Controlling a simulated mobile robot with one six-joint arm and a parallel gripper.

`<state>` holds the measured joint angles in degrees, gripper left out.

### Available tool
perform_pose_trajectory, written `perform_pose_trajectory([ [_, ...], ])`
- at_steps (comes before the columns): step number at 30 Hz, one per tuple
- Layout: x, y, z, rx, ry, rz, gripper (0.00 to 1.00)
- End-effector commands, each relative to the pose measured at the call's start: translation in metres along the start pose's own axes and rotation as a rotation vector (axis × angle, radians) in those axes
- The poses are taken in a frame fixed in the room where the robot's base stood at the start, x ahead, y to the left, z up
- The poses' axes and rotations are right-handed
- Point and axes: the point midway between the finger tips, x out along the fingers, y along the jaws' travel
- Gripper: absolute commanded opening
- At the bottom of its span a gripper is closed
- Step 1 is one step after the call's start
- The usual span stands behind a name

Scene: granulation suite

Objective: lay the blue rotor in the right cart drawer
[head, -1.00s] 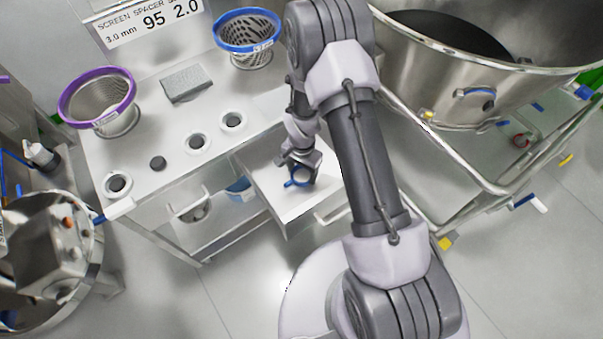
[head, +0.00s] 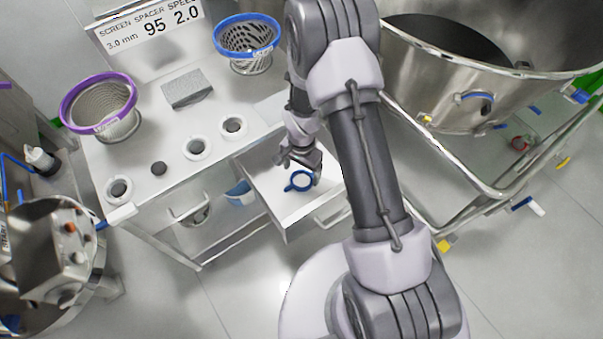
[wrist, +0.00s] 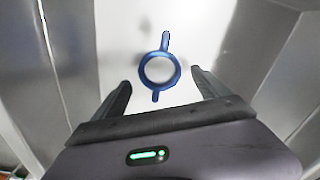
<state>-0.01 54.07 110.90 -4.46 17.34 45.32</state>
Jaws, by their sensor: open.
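The blue rotor (head: 299,181), a ring with two short arms, lies flat on the white floor of the open right cart drawer (head: 283,212). In the wrist view the rotor (wrist: 160,70) sits ahead of my open fingertips, on the pale drawer floor (wrist: 215,22) between the metal walls. My gripper (head: 300,162) is just above and behind it in the head view, open and empty. The wrist view shows the two fingers (wrist: 160,82) apart, with no contact with the rotor visible.
The cart top (head: 140,180) carries a purple-rimmed screen basket (head: 100,105), a blue-rimmed one (head: 247,38), a grey block (head: 182,89) and several round spacers. A blue item (head: 239,192) shows beside the drawer. A large steel bowl (head: 500,95) on a frame stands at right.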

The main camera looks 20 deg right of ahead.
Motion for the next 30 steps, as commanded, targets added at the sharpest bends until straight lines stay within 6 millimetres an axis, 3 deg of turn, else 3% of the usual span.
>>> perform_pose_trajectory([
  [1, -0.022, -0.001, -0.001, 0.0, 0.003, -0.003, 0.85],
  [3, -0.042, -0.001, -0.001, -0.002, 0.003, -0.003, 0.85],
  [7, -0.071, -0.001, -0.001, -0.001, 0.001, -0.002, 0.85],
  [11, -0.086, -0.001, 0.0, -0.001, 0.001, -0.002, 0.85],
  [14, -0.116, -0.003, -0.002, -0.018, 0.017, -0.025, 0.85],
  [17, -0.191, -0.003, 0.002, -0.072, 0.058, -0.089, 0.85],
  [19, -0.254, 0.006, 0.015, -0.127, 0.095, -0.147, 0.85],
  [21, -0.311, 0.024, 0.035, -0.19, 0.136, -0.208, 0.85],
  [24, -0.374, 0.057, 0.075, -0.286, 0.198, -0.297, 0.85],
  [27, -0.408, 0.089, 0.114, -0.374, 0.255, -0.372, 0.85],
  [30, -0.422, 0.109, 0.139, -0.438, 0.297, -0.42, 0.85],
])
